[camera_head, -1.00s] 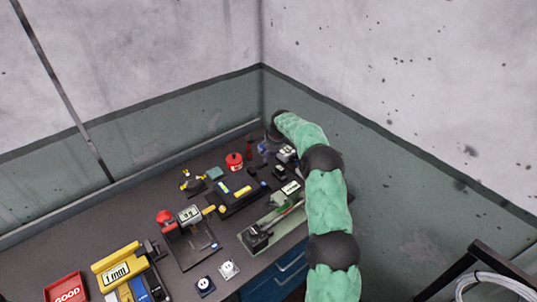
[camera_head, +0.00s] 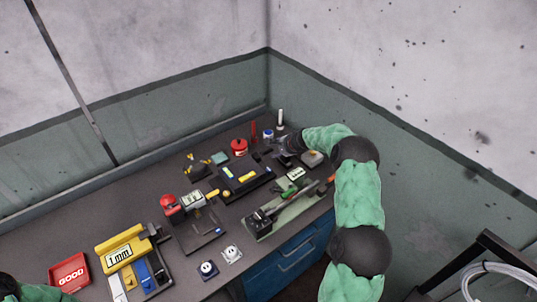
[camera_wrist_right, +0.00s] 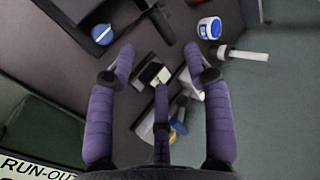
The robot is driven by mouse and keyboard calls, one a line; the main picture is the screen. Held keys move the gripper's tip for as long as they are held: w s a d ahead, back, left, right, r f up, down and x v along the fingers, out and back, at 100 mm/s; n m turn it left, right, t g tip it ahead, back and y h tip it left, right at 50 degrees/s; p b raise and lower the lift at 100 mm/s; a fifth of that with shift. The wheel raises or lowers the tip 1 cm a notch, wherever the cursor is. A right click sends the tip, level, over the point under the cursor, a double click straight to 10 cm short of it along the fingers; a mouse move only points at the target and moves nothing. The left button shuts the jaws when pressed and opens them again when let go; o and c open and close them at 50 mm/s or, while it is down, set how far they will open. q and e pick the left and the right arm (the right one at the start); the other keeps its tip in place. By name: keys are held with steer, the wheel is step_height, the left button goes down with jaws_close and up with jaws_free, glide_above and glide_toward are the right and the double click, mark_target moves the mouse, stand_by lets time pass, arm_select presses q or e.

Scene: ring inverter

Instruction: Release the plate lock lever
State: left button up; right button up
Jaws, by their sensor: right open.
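I cannot tell for certain which part is the plate lock lever. A long fixture with a green-grey base (camera_head: 290,214) stands at the right of the bench, with a black clamp block at its left end and an orange-tipped handle (camera_head: 327,187) at its right. A dark plate device (camera_head: 240,180) with yellow parts lies behind it. My right gripper (camera_head: 281,148) is near the back right corner. In the right wrist view its purple fingers (camera_wrist_right: 158,52) are spread apart, with a small pale block (camera_wrist_right: 151,73) seen between them. My left gripper is out of view.
A red can (camera_head: 239,147), a blue-lidded white jar (camera_wrist_right: 209,28) and a white cylinder (camera_wrist_right: 243,54) stand near the right gripper. Walls close off the corner.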

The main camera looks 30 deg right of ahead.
mark_target(269, 152)
steer(key=shift+x, duration=5.15)
steer(key=shift+a, duration=0.1)
steer(key=shift+c, duration=0.3)
jaws_close()
